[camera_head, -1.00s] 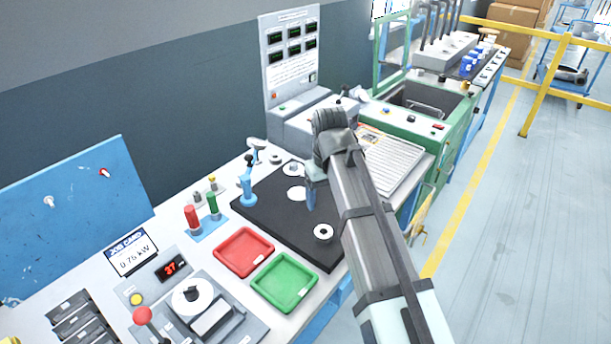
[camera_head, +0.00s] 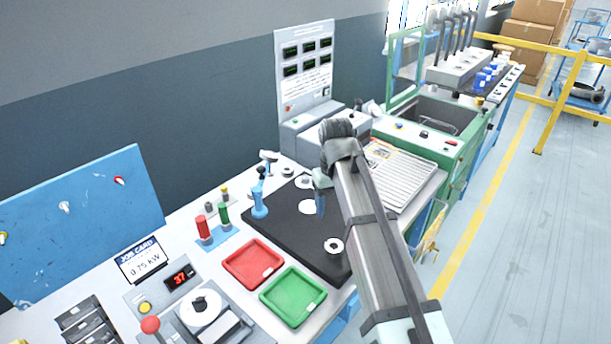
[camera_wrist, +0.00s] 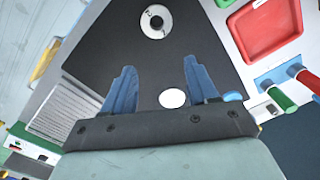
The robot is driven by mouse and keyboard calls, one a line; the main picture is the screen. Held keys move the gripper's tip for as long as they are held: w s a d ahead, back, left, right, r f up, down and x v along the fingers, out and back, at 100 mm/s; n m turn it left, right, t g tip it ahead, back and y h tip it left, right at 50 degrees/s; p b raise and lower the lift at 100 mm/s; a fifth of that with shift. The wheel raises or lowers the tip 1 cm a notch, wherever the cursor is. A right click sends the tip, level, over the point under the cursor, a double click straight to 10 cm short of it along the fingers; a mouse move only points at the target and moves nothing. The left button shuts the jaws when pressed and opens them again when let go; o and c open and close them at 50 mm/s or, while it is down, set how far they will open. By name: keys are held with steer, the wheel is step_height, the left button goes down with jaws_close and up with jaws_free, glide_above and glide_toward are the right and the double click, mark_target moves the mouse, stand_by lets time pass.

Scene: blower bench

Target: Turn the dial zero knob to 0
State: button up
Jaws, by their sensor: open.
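My gripper (camera_head: 320,196) hangs over the black plate (camera_head: 290,228) on the bench; my arm hides part of the plate. In the wrist view, its two blue fingers (camera_wrist: 160,88) are spread apart with nothing between them. A white round disc with a dark centre (camera_head: 334,246) sits near the plate's front edge. It also shows in the wrist view (camera_wrist: 155,21), with small marks on its face, beyond the fingertips. A white round dial with a black middle (camera_head: 201,306) lies at the front left. I cannot tell which of these is the dial zero knob.
A red tray (camera_head: 254,264) and a green tray (camera_head: 293,297) lie left of the plate. A blue stand (camera_head: 259,203) and red and green handles (camera_head: 203,228) rise behind them. A red-knobbed lever (camera_head: 150,326) stands at the front left. A panel (camera_head: 306,75) stands behind.

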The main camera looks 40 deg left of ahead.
steer(key=w+a+r+n, duration=0.1)
steer(key=w+a, duration=1)
steer(key=a, duration=0.5)
steer(key=r+n, duration=0.1)
steer(key=n, duration=0.3)
glide_above(305, 177)
steer(key=f+n, duration=0.1)
steer(key=f, duration=0.3)
steer(key=f+n, duration=0.1)
steer(key=f, duration=0.4)
steer(key=f+n, duration=0.1)
steer(key=f, duration=0.3)
steer(key=shift+w+f+n, duration=0.2)
steer(key=shift+n, duration=0.1)
steer(key=shift+c, duration=0.3)
steer(key=c, duration=1)
